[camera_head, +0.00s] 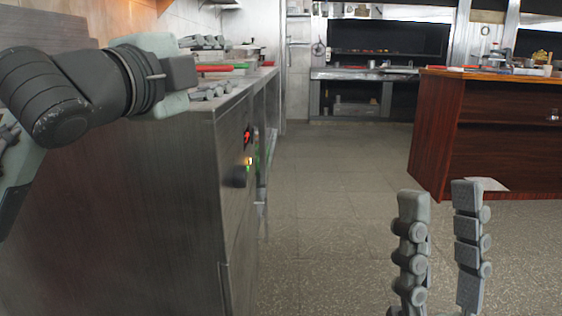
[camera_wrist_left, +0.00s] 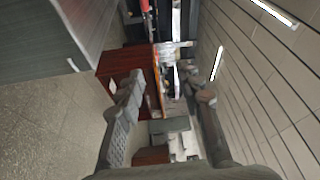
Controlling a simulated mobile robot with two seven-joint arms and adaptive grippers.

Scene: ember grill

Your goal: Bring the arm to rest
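My left gripper (camera_head: 226,64) reaches in from the left, at or above the top of the steel counter in the head view. Its two fingers stand apart, and the left wrist view also shows the left gripper (camera_wrist_left: 168,90) open with nothing between its fingertips. My right gripper (camera_head: 440,195) points upward at the lower right, over the floor. Its two fingers are apart and nothing is between them.
A steel cabinet (camera_head: 150,200) with a knob and lit display fills the left. Red and green items (camera_head: 222,68) lie on top behind my left gripper. A reddish wooden counter (camera_head: 500,130) stands at the right. The tiled floor (camera_head: 330,200) between them is clear.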

